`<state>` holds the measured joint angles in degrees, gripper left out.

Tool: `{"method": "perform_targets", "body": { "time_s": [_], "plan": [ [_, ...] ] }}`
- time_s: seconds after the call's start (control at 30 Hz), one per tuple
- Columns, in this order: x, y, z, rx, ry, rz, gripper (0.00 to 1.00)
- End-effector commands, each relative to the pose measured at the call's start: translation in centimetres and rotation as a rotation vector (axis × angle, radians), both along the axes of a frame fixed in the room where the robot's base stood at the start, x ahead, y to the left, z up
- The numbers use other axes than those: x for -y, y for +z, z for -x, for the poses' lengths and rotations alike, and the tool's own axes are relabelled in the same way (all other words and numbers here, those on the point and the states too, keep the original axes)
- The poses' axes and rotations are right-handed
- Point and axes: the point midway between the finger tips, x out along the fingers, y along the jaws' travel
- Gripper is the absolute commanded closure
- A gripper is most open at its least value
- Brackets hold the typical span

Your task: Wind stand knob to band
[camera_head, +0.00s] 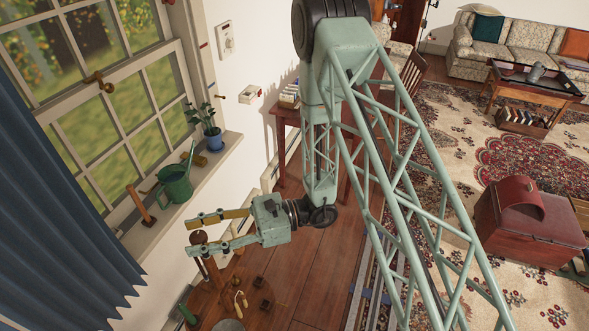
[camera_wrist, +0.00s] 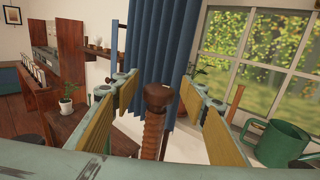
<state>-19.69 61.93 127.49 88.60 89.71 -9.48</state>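The stand knob (camera_wrist: 157,96) is a dark brown wooden cap on top of a thick brown threaded screw (camera_wrist: 152,137). A thin dark rod stands just right of the screw. My gripper (camera_wrist: 161,84) is open, with one yellow-padded finger on each side of the knob and a visible gap on both sides. In the head view the knob (camera_head: 199,237) shows between the fingers of my gripper (camera_head: 191,236), near their tips. I cannot make out the band in either view.
The stand rises from a wooden table (camera_head: 215,305) holding several small items. A green watering can (camera_head: 175,184), a wooden piece and a plant in a blue pot (camera_head: 213,139) stand on the windowsill. A blue curtain (camera_head: 62,215) hangs at the left.

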Motion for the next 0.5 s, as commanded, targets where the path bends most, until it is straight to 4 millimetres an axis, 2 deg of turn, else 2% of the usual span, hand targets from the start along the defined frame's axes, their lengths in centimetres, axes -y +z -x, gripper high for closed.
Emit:
{"method": "perform_targets", "body": {
  "time_s": [0.5],
  "plan": [
    [-0.07,0.09,0.03,0.0,0.225,-0.001,0.6]
  ]
}}
